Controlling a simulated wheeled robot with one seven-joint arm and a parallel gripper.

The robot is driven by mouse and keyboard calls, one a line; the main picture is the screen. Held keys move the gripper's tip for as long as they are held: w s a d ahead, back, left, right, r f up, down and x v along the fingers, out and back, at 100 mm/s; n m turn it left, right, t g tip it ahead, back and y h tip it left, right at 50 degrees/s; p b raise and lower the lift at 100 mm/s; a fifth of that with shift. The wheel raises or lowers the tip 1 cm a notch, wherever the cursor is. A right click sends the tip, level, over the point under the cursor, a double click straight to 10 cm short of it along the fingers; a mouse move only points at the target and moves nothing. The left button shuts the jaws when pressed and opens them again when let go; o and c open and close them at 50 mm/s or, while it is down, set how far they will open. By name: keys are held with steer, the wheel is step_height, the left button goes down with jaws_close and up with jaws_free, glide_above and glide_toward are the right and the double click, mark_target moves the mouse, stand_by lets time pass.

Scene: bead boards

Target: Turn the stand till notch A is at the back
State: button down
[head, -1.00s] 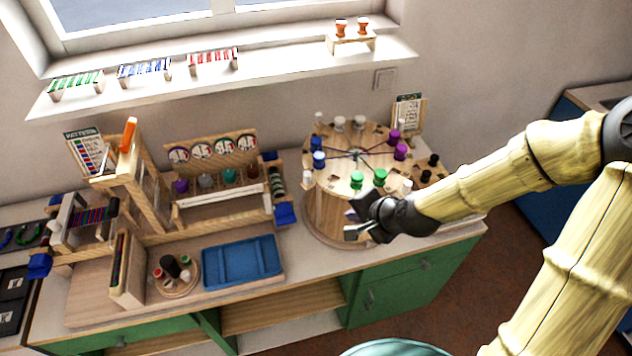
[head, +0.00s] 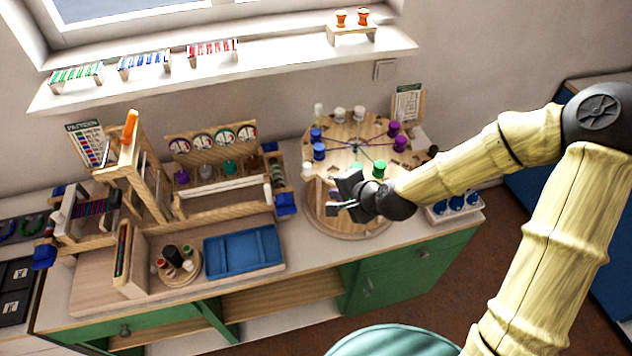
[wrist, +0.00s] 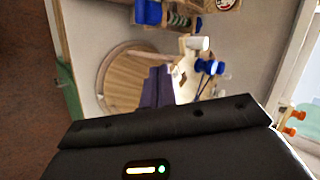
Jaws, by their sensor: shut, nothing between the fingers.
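The stand (head: 345,132) is a round wooden drum on a wider round base, at the right of the counter in the head view. Blue, green, purple and white pegs stand around its top, and thin dark cords meet near its middle. Small dark cutouts show near the rim, but no letter is readable, so I cannot tell which is notch A. My gripper (head: 333,197) is shut and empty, at the front of the stand and hiding part of its side. In the wrist view the closed fingers (wrist: 158,86) overlap the stand's wood (wrist: 122,78); contact cannot be told.
Left of the stand are a rack with round dials (head: 204,144), a blue tray (head: 242,250) and a small round holder (head: 177,268). A card (head: 407,101) stands behind it. Blue-topped items (head: 456,202) sit to its right. The counter's front strip is clear.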

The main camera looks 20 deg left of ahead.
steer(key=w+a+f+p, duration=0.3)
steer(key=w+a+f, duration=0.1)
steer(key=a, duration=0.2)
steer(key=shift+w+a, duration=0.3)
steer(key=shift+w, duration=0.05)
steer(key=shift+w, duration=0.1)
